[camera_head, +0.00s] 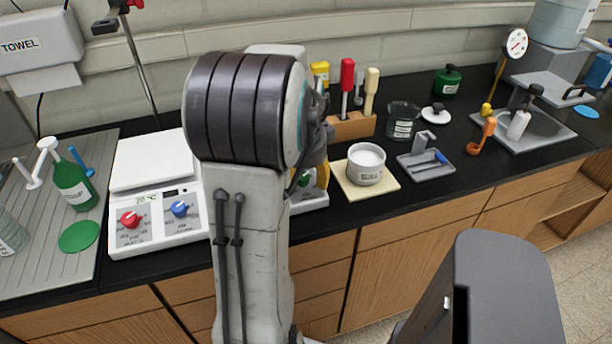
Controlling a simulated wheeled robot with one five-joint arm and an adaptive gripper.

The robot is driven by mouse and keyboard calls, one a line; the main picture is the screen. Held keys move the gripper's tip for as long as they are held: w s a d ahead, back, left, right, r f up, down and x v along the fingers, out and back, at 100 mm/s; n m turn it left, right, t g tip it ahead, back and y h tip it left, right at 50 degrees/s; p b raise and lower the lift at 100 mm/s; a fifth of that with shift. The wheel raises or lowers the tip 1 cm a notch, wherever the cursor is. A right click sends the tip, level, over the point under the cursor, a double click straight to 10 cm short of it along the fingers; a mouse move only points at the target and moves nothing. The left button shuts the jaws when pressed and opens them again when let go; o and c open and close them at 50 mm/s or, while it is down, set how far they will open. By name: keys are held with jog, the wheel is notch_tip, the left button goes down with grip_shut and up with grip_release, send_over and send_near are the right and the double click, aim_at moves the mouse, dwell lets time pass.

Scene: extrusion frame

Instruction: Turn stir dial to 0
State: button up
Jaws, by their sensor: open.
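A white hotplate-type unit (150,160) stands on the black bench at left, with a small display that seems to read in °C. Its front panel has a red dial (130,218) at left and a blue dial (180,208) at right. The print around both dials is too small to read, so I cannot tell for sure which one is the stir dial or its setting. My gripper (316,125) is mostly hidden behind my arm, right of the unit and apart from the dials. Only dark parts show, and its fingertips are not clear.
Another white device (310,197) is partly hidden behind my arm.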

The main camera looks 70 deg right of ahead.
jog(key=v, duration=1.2)
dwell(0.7)
